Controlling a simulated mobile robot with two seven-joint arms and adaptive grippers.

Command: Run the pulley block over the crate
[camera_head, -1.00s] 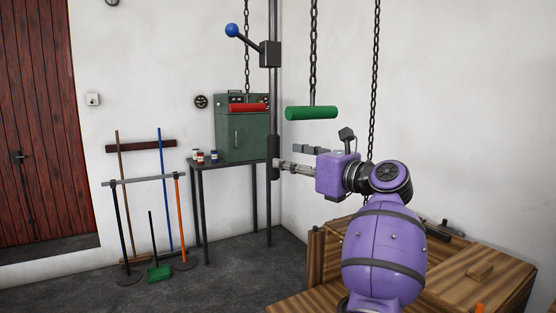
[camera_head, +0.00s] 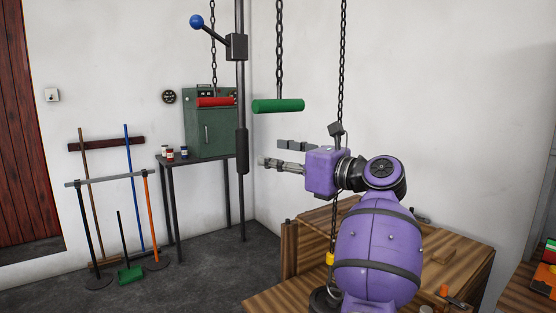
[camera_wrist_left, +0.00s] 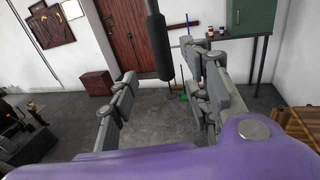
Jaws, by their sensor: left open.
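My left gripper (camera_head: 278,155) is open and empty, its fingers pointing left toward a dark vertical pole with a thick black grip (camera_head: 242,150). In the left wrist view the same grip (camera_wrist_left: 159,46) hangs beyond and between the open fingers (camera_wrist_left: 163,68), apart from them. A green handle (camera_head: 278,105) and a red handle (camera_head: 213,102) hang on chains. Another chain (camera_head: 343,60) passes behind my left arm; below it are a yellow piece (camera_head: 330,258) and a dark round thing, possibly the pulley block, partly hidden by my arm. I cannot tell which thing is the crate. My right gripper is not seen.
A blue-knobbed lever (camera_head: 197,22) sits on the pole. A green cabinet (camera_head: 208,128) and small jars stand on a table behind. Brooms (camera_head: 128,195) lean in a rack at left. Wooden boxwork (camera_head: 440,258) fills the lower right. The grey floor between is clear.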

